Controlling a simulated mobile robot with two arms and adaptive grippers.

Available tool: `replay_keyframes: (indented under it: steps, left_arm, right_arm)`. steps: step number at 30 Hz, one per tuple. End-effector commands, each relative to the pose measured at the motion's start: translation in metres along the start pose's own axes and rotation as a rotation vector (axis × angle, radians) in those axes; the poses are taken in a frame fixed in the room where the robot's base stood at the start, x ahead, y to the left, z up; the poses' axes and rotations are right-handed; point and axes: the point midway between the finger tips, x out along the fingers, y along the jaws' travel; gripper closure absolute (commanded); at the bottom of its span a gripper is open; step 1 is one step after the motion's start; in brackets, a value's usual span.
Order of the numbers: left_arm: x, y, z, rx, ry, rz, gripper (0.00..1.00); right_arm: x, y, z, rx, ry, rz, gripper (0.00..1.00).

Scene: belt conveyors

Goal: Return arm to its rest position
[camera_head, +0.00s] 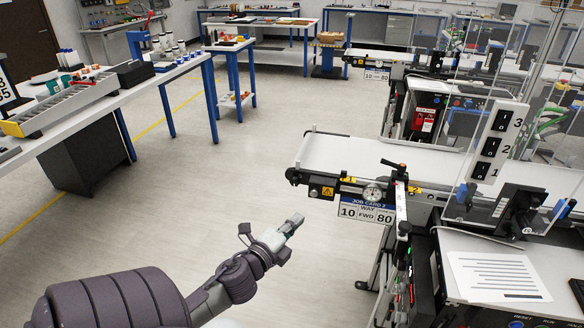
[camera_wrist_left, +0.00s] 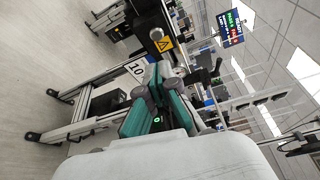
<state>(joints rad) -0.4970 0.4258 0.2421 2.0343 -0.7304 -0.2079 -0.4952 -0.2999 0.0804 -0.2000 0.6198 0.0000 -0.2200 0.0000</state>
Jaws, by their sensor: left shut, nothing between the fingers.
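My left arm comes in from the lower left in the head view, and its gripper (camera_head: 293,222) hangs over the open floor, left of the near conveyor (camera_head: 345,158) and lower than its belt. The gripper is shut and empty. In the left wrist view the gripper (camera_wrist_left: 157,75) shows with its green-sided fingers together, pointing toward the conveyor frame (camera_wrist_left: 110,75). The wrist picture is turned on its side. My right gripper is not in either view.
A white workbench (camera_head: 70,110) with trays and parts runs along the left. A machine stand with a paper sheet (camera_head: 497,277) is at the right. A sign (camera_head: 366,212) hangs under the conveyor's end. Grey floor (camera_head: 190,190) lies open between bench and conveyor.

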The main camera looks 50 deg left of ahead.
Motion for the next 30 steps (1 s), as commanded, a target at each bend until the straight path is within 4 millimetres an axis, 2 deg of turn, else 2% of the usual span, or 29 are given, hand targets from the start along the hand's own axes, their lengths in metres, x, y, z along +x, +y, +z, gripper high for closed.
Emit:
replay_keyframes:
  steps: [4,12,14,16,17,20,21,23,24,26,27,30]
  left_arm:
    - [-0.014,0.0,-0.001,0.0,0.0,0.001,1.0]
    - [-0.017,0.001,-0.001,0.0,0.001,0.001,1.0]
    - [-0.017,0.006,-0.001,-0.011,0.0,0.012,1.0]
    - [-0.016,0.025,-0.001,-0.045,-0.006,0.047,1.0]
    - [-0.016,0.037,-0.001,-0.067,-0.01,0.071,1.0]
    - [-0.018,0.096,-0.006,-0.18,-0.032,0.183,1.0]
    - [-0.022,0.125,-0.009,-0.236,-0.044,0.24,1.0]
    - [-0.031,0.17,-0.017,-0.324,-0.067,0.328,1.0]
    - [-0.038,0.199,-0.023,-0.381,-0.085,0.387,1.0]
    - [-0.053,0.242,-0.034,-0.467,-0.114,0.475,1.0]
    - [-0.065,0.269,-0.042,-0.521,-0.134,0.533,1.0]
    - [-0.1,0.334,-0.065,-0.651,-0.197,0.678,1.0]
  right_arm:
    - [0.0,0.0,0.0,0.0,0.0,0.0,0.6]
    - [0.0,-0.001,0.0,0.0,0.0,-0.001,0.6]
    - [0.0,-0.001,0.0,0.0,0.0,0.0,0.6]
    - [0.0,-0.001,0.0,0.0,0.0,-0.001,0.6]
    - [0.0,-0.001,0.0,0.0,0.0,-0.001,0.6]
    - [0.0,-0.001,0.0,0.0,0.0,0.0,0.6]
    - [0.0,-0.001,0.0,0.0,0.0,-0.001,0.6]
    - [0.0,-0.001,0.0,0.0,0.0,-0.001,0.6]
    - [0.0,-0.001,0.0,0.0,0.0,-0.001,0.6]
    - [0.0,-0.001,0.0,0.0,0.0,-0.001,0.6]
    - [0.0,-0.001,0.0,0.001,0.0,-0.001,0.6]
    - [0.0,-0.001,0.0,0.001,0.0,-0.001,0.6]
